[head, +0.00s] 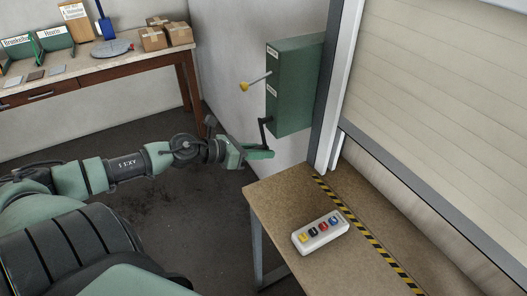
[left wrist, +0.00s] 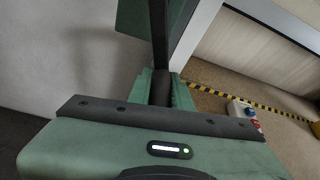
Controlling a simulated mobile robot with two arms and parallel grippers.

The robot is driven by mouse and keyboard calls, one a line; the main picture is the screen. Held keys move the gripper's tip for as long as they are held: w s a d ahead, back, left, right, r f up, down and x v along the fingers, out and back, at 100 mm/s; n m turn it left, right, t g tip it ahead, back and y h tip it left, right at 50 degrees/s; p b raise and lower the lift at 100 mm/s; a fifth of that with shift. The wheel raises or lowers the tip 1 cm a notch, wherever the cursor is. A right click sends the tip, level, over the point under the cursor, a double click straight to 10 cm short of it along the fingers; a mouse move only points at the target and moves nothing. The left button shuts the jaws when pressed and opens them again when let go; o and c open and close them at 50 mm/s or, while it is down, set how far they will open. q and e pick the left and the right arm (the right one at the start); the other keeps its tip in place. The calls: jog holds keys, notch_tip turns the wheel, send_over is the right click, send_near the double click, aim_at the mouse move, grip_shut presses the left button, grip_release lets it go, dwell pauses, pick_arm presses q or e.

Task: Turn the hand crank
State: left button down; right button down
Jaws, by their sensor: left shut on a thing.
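The hand crank (head: 263,130) is a black arm on the lower side of a green wall box (head: 294,88), pointing downward in the head view. My left gripper (head: 259,153) is at its lower end, shut on the crank's handle. In the left wrist view, the dark crank (left wrist: 160,42) runs down between the green fingers of my left gripper (left wrist: 160,88). The fingers hide part of the handle. The green box also shows at the top of the left wrist view (left wrist: 133,18). My right gripper is not in view.
A lever with a yellow knob (head: 245,86) sticks out of the box above the crank. A brown table (head: 280,205) with a button box (head: 320,233) stands below, beside a roller shutter (head: 440,90). A workbench (head: 90,72) with cartons is at the back left.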

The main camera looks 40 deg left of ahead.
pick_arm(q)
jog(key=shift+a, duration=0.1)
jog(key=c, duration=1.3)
grip_release()
jog(key=shift+f, duration=0.1)
jog(key=shift+s, duration=0.1)
jog(key=shift+s+a+r, duration=0.25)
jog(key=shift+s+a, duration=0.05)
jog(key=shift+s, duration=0.25)
jog(key=v, duration=0.6)
jog(key=shift+a+r, duration=0.15)
